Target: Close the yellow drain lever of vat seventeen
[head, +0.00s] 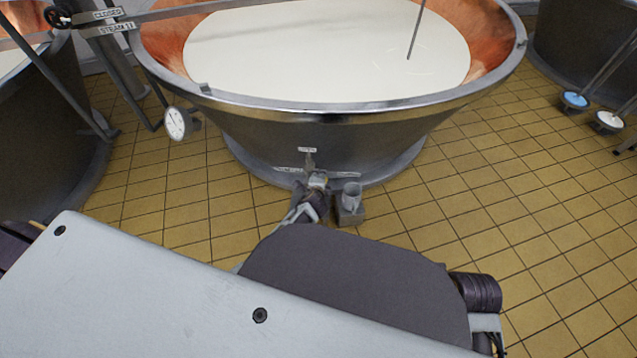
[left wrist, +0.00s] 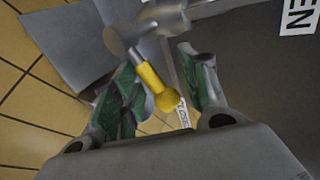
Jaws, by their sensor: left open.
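The vat (head: 330,140) is a wide copper-lined tub of white liquid with a steel rim and dark grey outer wall. Its drain valve sits low at the front, largely hidden by my left gripper (head: 312,192) in the head view. In the left wrist view, the yellow drain lever (left wrist: 151,80) ends in a round knob and joins the grey valve (left wrist: 145,28). My left gripper (left wrist: 160,72) is open, with its green-padded fingers on either side of the lever. I cannot tell whether either pad touches it. My right gripper is not in view.
A partly visible "EN" label (left wrist: 298,16) and a "CLOSED" label (left wrist: 183,112) are near the lever. A small grey cup-like fitting (head: 351,195) stands right of the valve. A round gauge (head: 175,123) hangs left. Yellow tiled floor (head: 540,220) is open at right.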

